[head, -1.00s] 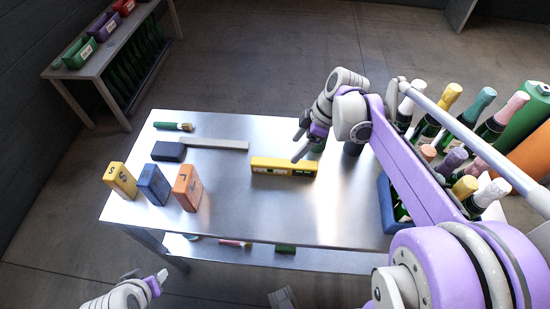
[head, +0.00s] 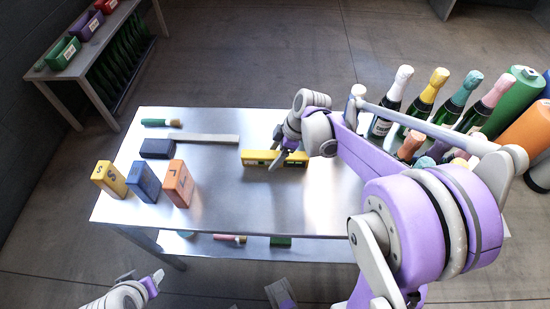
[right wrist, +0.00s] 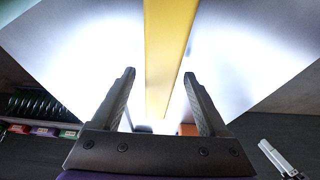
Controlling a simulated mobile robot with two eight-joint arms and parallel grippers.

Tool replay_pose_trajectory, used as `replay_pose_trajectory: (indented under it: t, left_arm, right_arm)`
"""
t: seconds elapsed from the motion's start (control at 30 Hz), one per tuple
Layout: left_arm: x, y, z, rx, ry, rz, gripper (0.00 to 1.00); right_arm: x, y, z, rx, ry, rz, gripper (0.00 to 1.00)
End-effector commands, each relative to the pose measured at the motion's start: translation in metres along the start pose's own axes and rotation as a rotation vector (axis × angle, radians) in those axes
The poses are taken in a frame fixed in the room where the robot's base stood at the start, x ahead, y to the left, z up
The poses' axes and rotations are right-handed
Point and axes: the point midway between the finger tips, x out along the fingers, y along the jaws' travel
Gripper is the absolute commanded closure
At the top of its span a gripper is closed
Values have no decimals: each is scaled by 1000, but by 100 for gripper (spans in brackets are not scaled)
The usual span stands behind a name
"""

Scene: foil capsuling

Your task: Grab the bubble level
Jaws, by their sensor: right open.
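The bubble level (head: 252,157) is a yellow bar with dark-green windows, lying flat on the steel table. My right gripper (head: 277,153) is over its right half in the head view and hides part of it. In the right wrist view the yellow bar (right wrist: 168,45) runs lengthwise between the two open fingers (right wrist: 158,78), with a gap on each side. The fingers are not closed on it. My left gripper (head: 148,281) is low at the left, off the table's front edge; its opening is unclear.
Yellow (head: 108,178), blue (head: 142,181) and orange (head: 177,183) boxes stand at the table's left. A dark-headed tool (head: 158,148) and a green-handled brush (head: 157,122) lie behind. Several foil-topped bottles (head: 392,100) stand at the right. The table (head: 250,205) is clear in front of the level.

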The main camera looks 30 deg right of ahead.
Motion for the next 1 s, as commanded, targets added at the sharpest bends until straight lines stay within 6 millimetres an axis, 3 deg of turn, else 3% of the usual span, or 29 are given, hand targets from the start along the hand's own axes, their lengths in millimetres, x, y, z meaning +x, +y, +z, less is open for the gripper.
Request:
replay_pose_trajectory:
  t: [0.07, 0.43, 0.83, 1.0]
  left_arm:
    - [0, 0, 0, 0, 0, 0, 50]
    - [0, 0, 0, 0, 0, 0, 50]
    - [0, 0, 0, 0, 0, 0, 50]
    - [-4, 0, -2, 0, 1, 0, 50]
  right_arm:
    - [0, 0, 0, 0, 0, 0, 33]
    - [0, 0, 0, 0, 0, 0, 100]
    - [-3, 0, -1, 0, 0, 0, 100]
    - [-24, 0, -10, 0, 0, 1, 100]
